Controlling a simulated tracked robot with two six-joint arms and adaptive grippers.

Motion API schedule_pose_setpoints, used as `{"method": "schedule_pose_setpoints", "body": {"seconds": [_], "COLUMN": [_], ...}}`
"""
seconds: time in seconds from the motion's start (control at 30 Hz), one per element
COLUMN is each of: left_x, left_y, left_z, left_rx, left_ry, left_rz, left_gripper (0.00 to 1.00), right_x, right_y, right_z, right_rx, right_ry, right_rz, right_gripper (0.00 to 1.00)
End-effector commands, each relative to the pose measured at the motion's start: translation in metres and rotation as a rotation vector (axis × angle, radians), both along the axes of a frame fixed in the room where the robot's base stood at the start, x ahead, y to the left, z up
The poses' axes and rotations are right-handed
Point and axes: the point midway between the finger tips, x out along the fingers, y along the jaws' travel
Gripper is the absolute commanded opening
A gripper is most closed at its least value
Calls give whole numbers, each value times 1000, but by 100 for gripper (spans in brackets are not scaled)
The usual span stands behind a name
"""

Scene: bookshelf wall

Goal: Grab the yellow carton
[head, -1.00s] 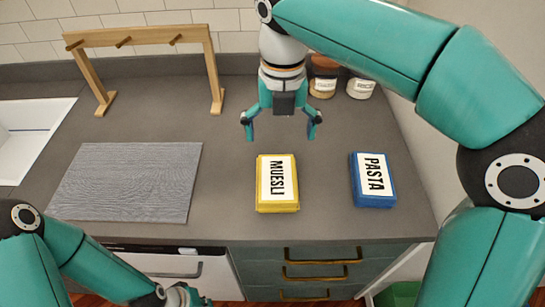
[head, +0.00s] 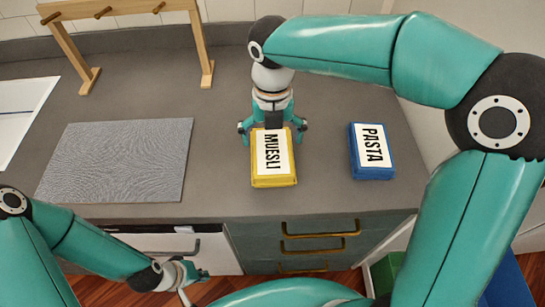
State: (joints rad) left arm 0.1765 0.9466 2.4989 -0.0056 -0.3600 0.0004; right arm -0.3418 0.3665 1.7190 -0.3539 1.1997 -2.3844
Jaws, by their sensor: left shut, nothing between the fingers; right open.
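The yellow carton (head: 274,181), with a white label reading MUESLI, lies flat on the grey counter near its front edge. My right gripper (head: 272,138) is open at the carton's far end, with one finger on each side of it. I cannot tell whether the fingers touch the carton. My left gripper (head: 190,283) is low at the front, below the counter's edge, shut and empty; its fingertips are partly hard to make out.
A blue PASTA carton (head: 371,156) lies to the right of the yellow one. A grey textured mat (head: 115,160) lies to the left.

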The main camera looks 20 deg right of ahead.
Motion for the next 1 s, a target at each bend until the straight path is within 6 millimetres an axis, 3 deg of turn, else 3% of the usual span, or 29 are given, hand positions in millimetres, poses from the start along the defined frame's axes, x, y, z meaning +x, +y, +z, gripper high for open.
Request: {"method": "schedule_pose_setpoints", "body": {"seconds": [0.33,0.63,0.67,0.93,1.0], "left_x": [0,0,0,0,0], "left_y": [0,0,0,0,0], "left_z": [2,2,2,2,2], "left_rx": [0,0,0,0,0], "left_ry": [0,0,0,0,0], "left_rz": [0,0,0,0,0], "left_gripper": [0,0,0,0,0], "right_x": [-3,-3,-3,-2,-2], "right_y": [1,1,1,1,1], "right_z": [-44,-50,-50,-50,-49], "right_rx": [-1,0,0,0,0], "right_ry": [2,-1,-1,-1,-1], "right_rz": [-1,-1,-1,0,0], "right_gripper": [100,100,98,53,53]}}
